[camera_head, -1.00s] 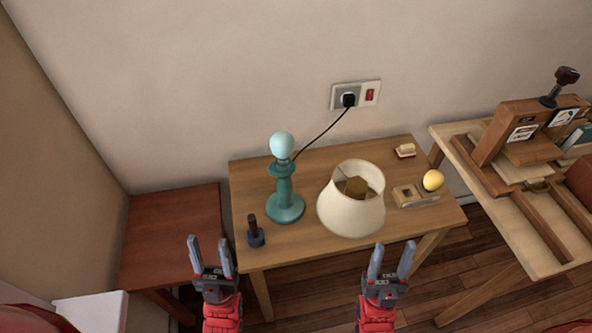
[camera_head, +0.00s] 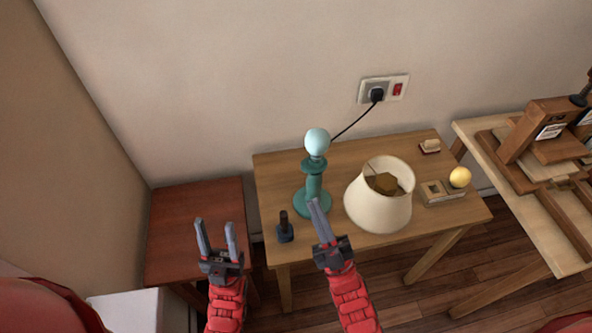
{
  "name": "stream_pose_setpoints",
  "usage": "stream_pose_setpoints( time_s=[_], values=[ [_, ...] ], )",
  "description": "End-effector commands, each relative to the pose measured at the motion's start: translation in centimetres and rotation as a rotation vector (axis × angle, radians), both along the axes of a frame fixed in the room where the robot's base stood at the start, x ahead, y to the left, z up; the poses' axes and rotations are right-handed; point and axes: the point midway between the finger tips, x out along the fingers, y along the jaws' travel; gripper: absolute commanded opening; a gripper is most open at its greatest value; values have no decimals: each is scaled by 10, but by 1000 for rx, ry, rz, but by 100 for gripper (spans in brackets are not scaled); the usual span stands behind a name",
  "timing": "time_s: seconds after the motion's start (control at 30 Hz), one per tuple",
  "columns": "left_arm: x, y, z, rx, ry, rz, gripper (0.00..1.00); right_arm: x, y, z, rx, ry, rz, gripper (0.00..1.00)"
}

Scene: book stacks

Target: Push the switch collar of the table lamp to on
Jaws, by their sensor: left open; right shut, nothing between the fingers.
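The table lamp (camera_head: 313,187) stands upright on the wooden table, with a teal base and stem and a pale blue bulb (camera_head: 317,141) on top. A wider teal collar (camera_head: 313,167) sits below the bulb. Its cord runs to a wall plug. My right gripper (camera_head: 318,206) is shut and empty, its fingertips overlapping the lamp's base in the picture; I cannot tell whether they touch. My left gripper (camera_head: 215,224) is open and empty, left of the table in front of the red-brown side table.
A cream lampshade (camera_head: 377,208) stands right of the lamp. A small dark stamp-like object (camera_head: 284,230) is at the table's front left. A wooden holder (camera_head: 436,193) and yellow ball (camera_head: 460,177) are at the right. The wall socket (camera_head: 375,90) has a red switch (camera_head: 397,89).

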Motion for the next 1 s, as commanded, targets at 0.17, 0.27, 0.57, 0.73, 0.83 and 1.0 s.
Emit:
stream_pose_setpoints(
  time_s=[0.17,0.27,0.57,0.73,0.83,1.0],
  values=[
    [0,0,14,0,0,0,50,21,102,-55,-331,217,53,0],
    [0,0,20,0,0,0,50,24,141,-92,-528,301,36,0],
    [0,0,37,0,0,0,50,31,179,-164,-1051,409,-221,0],
    [0,0,47,0,0,0,50,38,163,-157,-1238,406,-476,0],
    [0,0,52,0,0,0,50,40,146,-137,-1291,403,-646,0],
    [0,0,59,0,0,0,50,36,117,-96,-1301,412,-889,0]
  ],
)
